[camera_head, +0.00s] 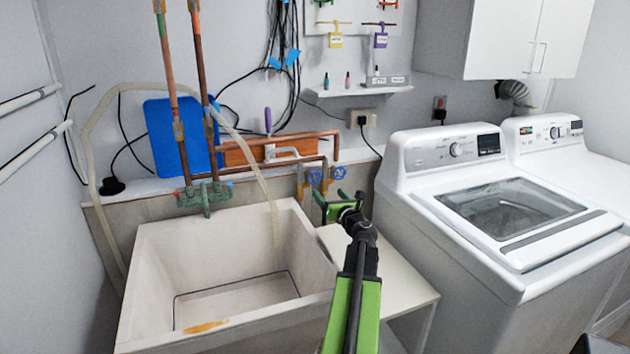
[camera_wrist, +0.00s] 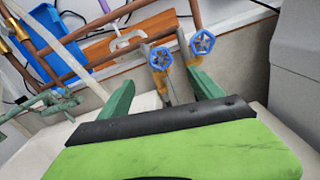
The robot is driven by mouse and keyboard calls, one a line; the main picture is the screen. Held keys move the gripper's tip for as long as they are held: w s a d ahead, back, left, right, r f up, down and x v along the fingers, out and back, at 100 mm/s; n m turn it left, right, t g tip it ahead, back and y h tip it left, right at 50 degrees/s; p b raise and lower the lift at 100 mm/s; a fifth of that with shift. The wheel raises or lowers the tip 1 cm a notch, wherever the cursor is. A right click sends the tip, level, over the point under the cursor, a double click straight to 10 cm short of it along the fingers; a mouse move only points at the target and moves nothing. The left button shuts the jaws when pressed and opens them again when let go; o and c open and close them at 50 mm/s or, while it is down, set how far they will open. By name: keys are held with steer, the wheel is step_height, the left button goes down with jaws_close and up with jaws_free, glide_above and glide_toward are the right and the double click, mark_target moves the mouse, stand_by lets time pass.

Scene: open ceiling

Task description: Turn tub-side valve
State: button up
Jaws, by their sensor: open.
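Two blue star-shaped valve handles sit side by side on copper pipes at the wall behind the tub's right end. The left one, the tub-side valve (camera_head: 313,178), also shows in the wrist view (camera_wrist: 160,57). The other valve (camera_head: 339,173) is to its right, and shows in the wrist view (camera_wrist: 202,42). My gripper (camera_head: 339,199) is open and empty, its green fingers pointing toward the wall. In the wrist view the tub-side handle appears just beyond the gap between the fingertips (camera_wrist: 160,77); the other handle lies beyond the right fingertip. I cannot tell the remaining distance.
The utility tub (camera_head: 150,260) is left of my arm. A low white surface (camera_head: 400,290) and the washing machine (camera_head: 490,260) are on the right. A wooden board (camera_head: 240,155), copper pipes and a pale hose (camera_head: 265,185) are near the valves.

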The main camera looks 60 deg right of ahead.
mark_target(315, 178)
steer(key=x, duration=1.5)
steer(key=shift+f, duration=0.1)
steer(key=shift+s, duration=0.1)
steer(key=c, duration=1.3)
steer(key=shift+c, duration=0.2)
steer(key=shift+n, duration=0.4)
